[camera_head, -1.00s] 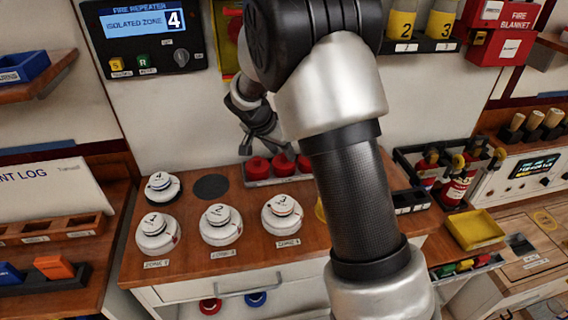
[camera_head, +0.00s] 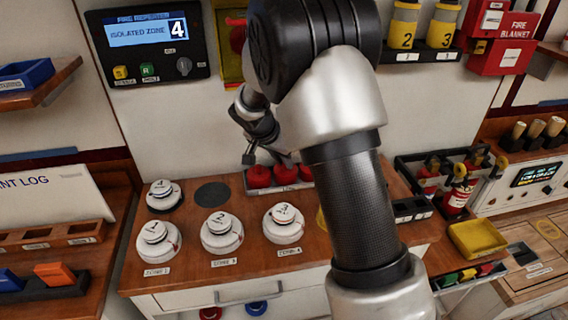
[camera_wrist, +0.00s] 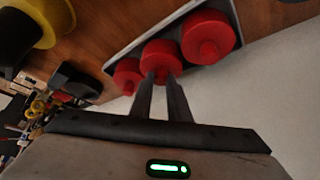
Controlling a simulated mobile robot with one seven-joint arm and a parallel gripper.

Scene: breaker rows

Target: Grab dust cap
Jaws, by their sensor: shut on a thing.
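Three red dust caps stand in a row in a grey tray (camera_wrist: 131,42) on the wooden worktop. In the wrist view they are the middle cap (camera_wrist: 160,54), the larger-looking right cap (camera_wrist: 209,36) and the left cap (camera_wrist: 126,76). My gripper (camera_wrist: 161,78) has its two narrow fingers close together on the small knob of the middle cap, shut on it. The cap still appears level with the others in the row. In the head view my gripper (camera_head: 268,160) is over the tray, and my arm hides part of the row's right end.
Several white detectors (camera_head: 222,232) stand on the worktop in front and left of the tray, beside a dark round pad (camera_head: 212,194). A rack with red extinguishers (camera_head: 458,196) and a yellow bin (camera_head: 477,238) are at the right. The wall is close behind the tray.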

